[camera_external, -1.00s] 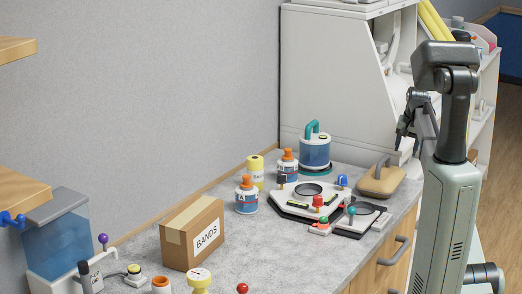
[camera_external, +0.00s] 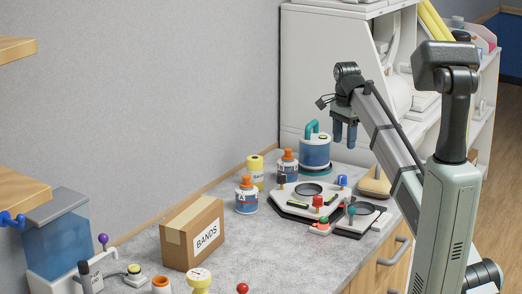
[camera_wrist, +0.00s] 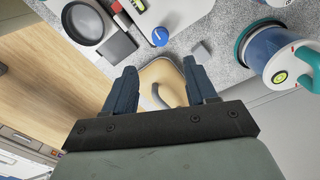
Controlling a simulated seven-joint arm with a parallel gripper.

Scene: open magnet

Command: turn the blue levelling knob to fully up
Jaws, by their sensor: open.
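The blue levelling knob (camera_external: 342,181) sits at the back right corner of a white device (camera_external: 305,198) with a dark round recess on the counter. In the wrist view the blue knob (camera_wrist: 160,36) shows a white mark on its top and lies beyond the fingertips, above the picture's middle. My gripper (camera_external: 345,138) is open, empty and pointing down, above the counter near the knob and clearly apart from it. In the wrist view my gripper (camera_wrist: 160,78) has its two dark fingers spread wide. The white device (camera_wrist: 180,10) is cut by the upper edge there.
A tan handled block (camera_external: 374,186) stands right of the device, partly hidden by my arm; it shows between the fingers (camera_wrist: 160,72). A blue container with a teal handle (camera_external: 315,152) stands behind. Red and dark knobs sit on the device. Bottles and a BANDS box (camera_external: 192,233) are left.

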